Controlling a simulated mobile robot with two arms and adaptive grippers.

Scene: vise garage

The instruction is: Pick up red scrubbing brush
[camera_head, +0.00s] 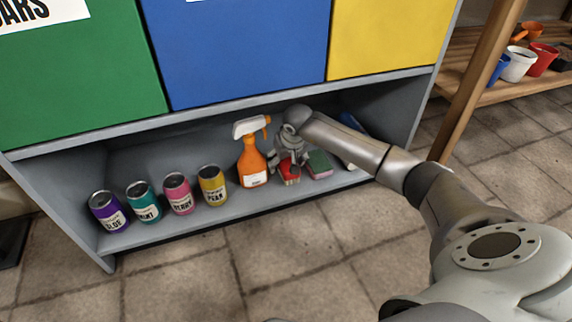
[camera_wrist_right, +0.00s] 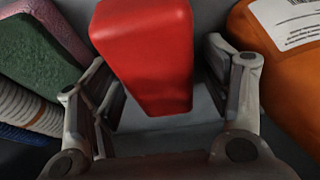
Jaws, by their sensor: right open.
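The red scrubbing brush (camera_head: 290,174) lies on the bottom shelf, between the orange spray bottle (camera_head: 253,160) and a green and pink sponge (camera_head: 320,164). My right gripper (camera_head: 289,155) is over the brush and partly hides it. In the right wrist view the smooth red brush (camera_wrist_right: 150,50) lies between the two spread fingers of my right gripper (camera_wrist_right: 165,100). A gap shows on the right side of the brush; the left finger is close to it. The brush's bristles cannot be made out. My left gripper is not in view.
Several cans, among them a yellow one (camera_head: 212,185), stand on the shelf (camera_head: 150,238) to the left. The shelf above is low over my arm. The sponge (camera_wrist_right: 45,45) and the bottle (camera_wrist_right: 285,70) flank my fingers closely. A wooden rack with pots (camera_head: 518,64) stands at the right.

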